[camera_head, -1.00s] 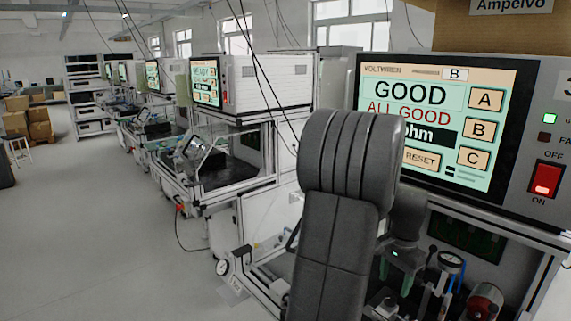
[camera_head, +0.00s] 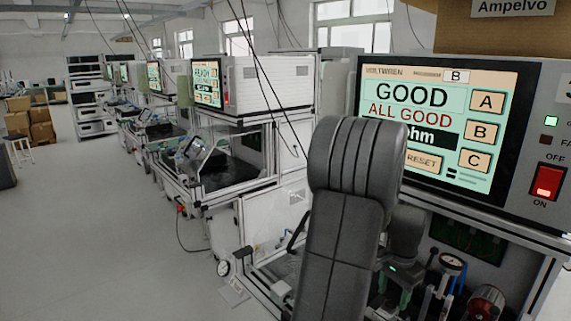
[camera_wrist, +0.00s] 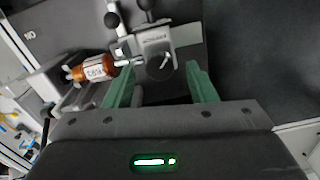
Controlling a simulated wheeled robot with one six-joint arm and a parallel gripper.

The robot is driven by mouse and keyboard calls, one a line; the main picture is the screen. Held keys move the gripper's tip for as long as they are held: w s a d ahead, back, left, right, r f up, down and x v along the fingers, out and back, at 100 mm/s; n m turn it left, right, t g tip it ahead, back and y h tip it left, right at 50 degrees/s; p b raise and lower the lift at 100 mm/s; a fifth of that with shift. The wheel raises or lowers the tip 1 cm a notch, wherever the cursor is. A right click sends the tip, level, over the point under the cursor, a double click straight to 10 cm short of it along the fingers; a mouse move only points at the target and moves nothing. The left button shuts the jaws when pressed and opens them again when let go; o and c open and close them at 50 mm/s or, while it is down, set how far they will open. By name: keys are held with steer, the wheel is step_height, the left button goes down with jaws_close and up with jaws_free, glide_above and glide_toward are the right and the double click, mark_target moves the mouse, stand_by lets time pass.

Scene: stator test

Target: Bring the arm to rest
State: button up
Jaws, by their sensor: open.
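My arm stands in front of the near test bench in the head view, its dark upper link hiding part of the bench. My gripper (camera_wrist: 160,72) shows in the wrist view as two green fingers spread apart, with nothing held between them. Past the fingertips is a metal clamp fixture (camera_wrist: 155,50) with black knobs. In the head view the gripper is low behind the arm link and partly hidden.
The tester screen (camera_head: 435,125) reads GOOD, ALL GOOD. Its red switch (camera_head: 547,181) is at the right. A gauge (camera_head: 451,263) and a red-ended cylinder (camera_head: 487,302) are on the near bench. More benches (camera_head: 215,170) line the left side. The floor (camera_head: 110,240) there is open.

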step_height(320, 180, up, 13)
step_height(320, 180, down, 14)
steer(key=shift+f, duration=0.1)
steer(key=shift+n, duration=0.3)
steer(key=n, duration=0.4)
steer(key=shift+p, duration=0.4)
steer(key=n, duration=0.4)
steer(key=shift+n+p, duration=0.3)
steer(key=shift+p, duration=0.1)
steer(key=n+p, duration=0.1)
steer(key=n, duration=0.3)
steer(key=n+p, duration=0.1)
steer(key=n, duration=0.3)
steer(key=shift+r, duration=0.45)
